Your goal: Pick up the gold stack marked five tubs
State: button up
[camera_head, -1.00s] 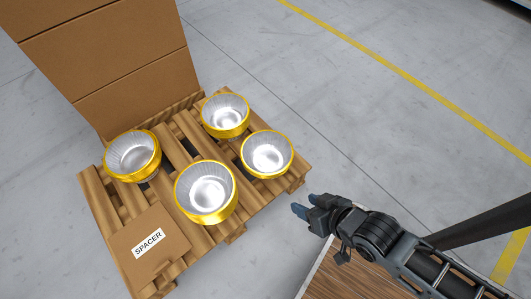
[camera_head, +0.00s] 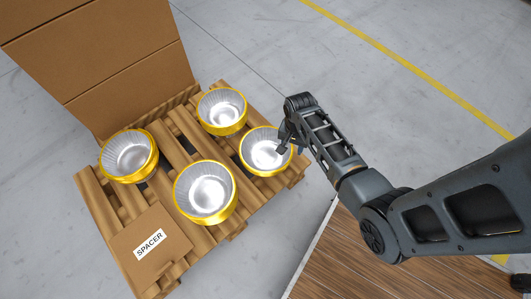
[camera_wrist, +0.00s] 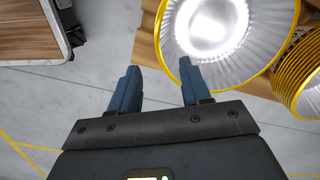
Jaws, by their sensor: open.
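Several gold-rimmed tub stacks with silvery fluted insides stand on a wooden pallet: a left one (camera_head: 128,155), a back one (camera_head: 222,110), a front one (camera_head: 205,191) and a right one (camera_head: 258,153). No five-tub marking is readable on any of them. My gripper (camera_head: 284,146) is at the right stack's right rim, partly hidden by its own wrist. In the wrist view, my gripper's blue fingers (camera_wrist: 160,80) are apart with nothing between them. One finger overlaps the rim of a large gold tub (camera_wrist: 237,45); contact cannot be told. Another gold stack (camera_wrist: 299,75) shows its layered rims at the right.
The pallet (camera_head: 95,203) also bears a cardboard box marked SPACER (camera_head: 150,246). Tall cardboard boxes (camera_head: 100,55) stand behind its left side. A wood-topped surface (camera_head: 345,262) lies at the lower right.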

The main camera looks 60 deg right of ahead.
aim_at(290, 156)
notch_tip(290, 156, down, 7)
jog(key=b, duration=0.3)
jog(key=shift+w+a+f+b, duration=0.1)
jog(key=shift+f+b, duration=0.05)
jog(key=shift+b, duration=0.15)
grip_shut()
dwell(0.4)
